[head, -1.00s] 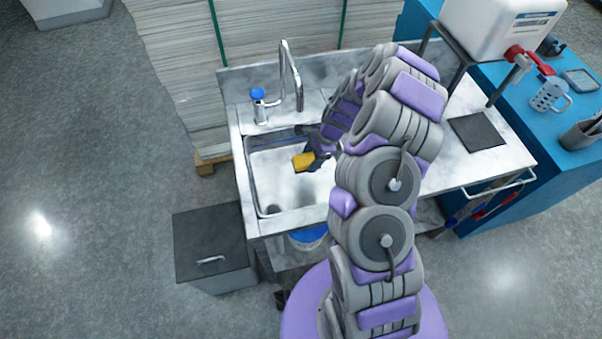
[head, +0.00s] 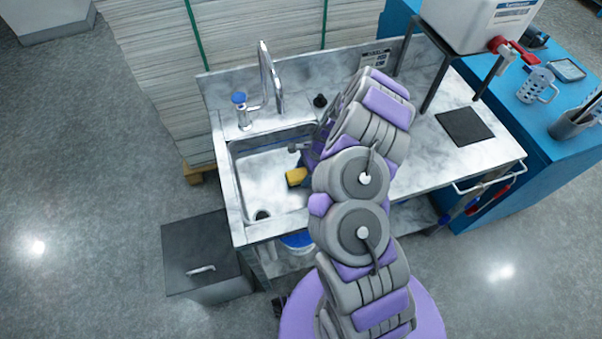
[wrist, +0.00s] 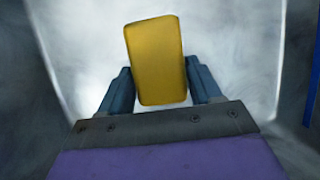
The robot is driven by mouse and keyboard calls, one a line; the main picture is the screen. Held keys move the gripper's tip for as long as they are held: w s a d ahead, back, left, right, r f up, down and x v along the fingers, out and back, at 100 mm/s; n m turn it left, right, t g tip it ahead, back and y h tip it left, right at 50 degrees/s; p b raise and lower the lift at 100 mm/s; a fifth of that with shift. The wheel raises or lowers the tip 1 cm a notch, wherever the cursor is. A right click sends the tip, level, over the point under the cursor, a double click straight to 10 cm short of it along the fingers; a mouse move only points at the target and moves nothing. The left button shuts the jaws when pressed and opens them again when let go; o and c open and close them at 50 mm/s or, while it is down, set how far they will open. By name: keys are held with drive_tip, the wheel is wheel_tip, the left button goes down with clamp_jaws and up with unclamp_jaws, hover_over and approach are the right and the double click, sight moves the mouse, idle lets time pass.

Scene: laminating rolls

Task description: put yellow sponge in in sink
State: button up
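The yellow sponge (head: 296,177) shows within the outline of the sink (head: 250,180), near its right side, partly behind my arm. In the wrist view the sponge (wrist: 155,50) sits between the two dark blue fingers of my gripper (wrist: 158,68), which touch it on both sides. The pale sink basin (wrist: 80,45) is behind it. My gripper is shut on the sponge. I cannot tell whether the sponge touches the basin floor. In the head view my arm hides most of the gripper.
A tall tap (head: 268,80) with a blue-capped fitting (head: 240,105) stands behind the sink. A dark grey pad (head: 465,126) lies on the marble counter at right. A white tank (head: 475,22) stands on a frame at back right. A grey bin (head: 207,255) stands left of the sink.

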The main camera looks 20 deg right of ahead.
drive_tip(key=shift+o, duration=0.7)
drive_tip(key=shift+d, duration=0.45)
drive_tip(key=shift+o, duration=1.2)
drive_tip(key=shift+s+a, duration=0.1)
drive_tip(key=shift+a, duration=0.55)
drive_tip(key=shift+d, duration=0.15)
drive_tip(key=shift+d+r, duration=0.15)
drive_tip(key=shift+r, duration=0.15)
drive_tip(key=p+v, duration=0.2)
drive_tip(key=v, duration=0.9)
drive_tip(key=shift+r+p, duration=0.25)
drive_tip(key=shift+p, duration=0.1)
drive_tip(key=shift+d, duration=0.15)
